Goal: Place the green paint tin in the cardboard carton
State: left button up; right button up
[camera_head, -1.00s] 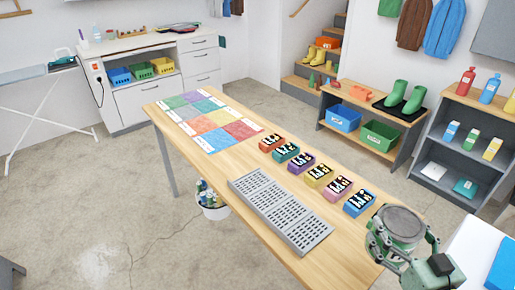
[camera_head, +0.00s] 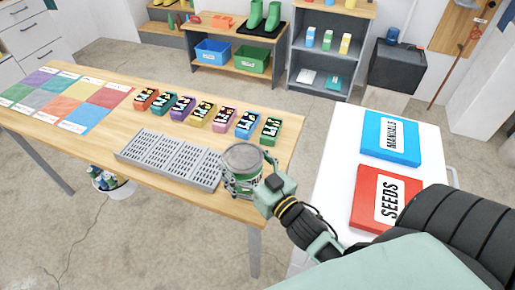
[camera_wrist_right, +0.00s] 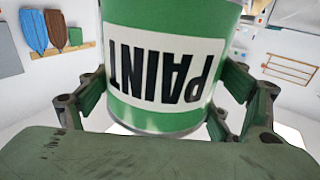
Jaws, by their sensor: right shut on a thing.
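The green paint tin (camera_head: 243,160) with a grey lid is in my right gripper (camera_head: 246,178), at the right end of the wooden table in the head view. In the right wrist view the tin (camera_wrist_right: 165,118) fills the middle, its white PAINT label upside down. The fingers of my right gripper (camera_wrist_right: 165,105) are shut on both sides of the tin. I cannot tell whether the tin touches the table. My left gripper is not in view. I see no cardboard carton.
The wooden table (camera_head: 90,150) holds a grey grate (camera_head: 172,158), several small labelled boxes and coloured sheets. A white table (camera_head: 335,175) at the right holds a blue MANUALS box (camera_head: 388,138) and a red SEEDS box (camera_head: 380,200). Shelves stand behind; a white bucket (camera_head: 112,187) is on the floor.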

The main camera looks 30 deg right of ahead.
jog(key=shift+w+a, duration=0.1)
jog(key=shift+a, duration=0.25)
jog(key=shift+f, duration=1.9)
jog(key=o, duration=1.7)
jog(key=shift+f, duration=0.35)
jog(key=shift+c, duration=0.2)
jog(key=o, duration=0.4)
jog(key=shift+c, duration=0.2)
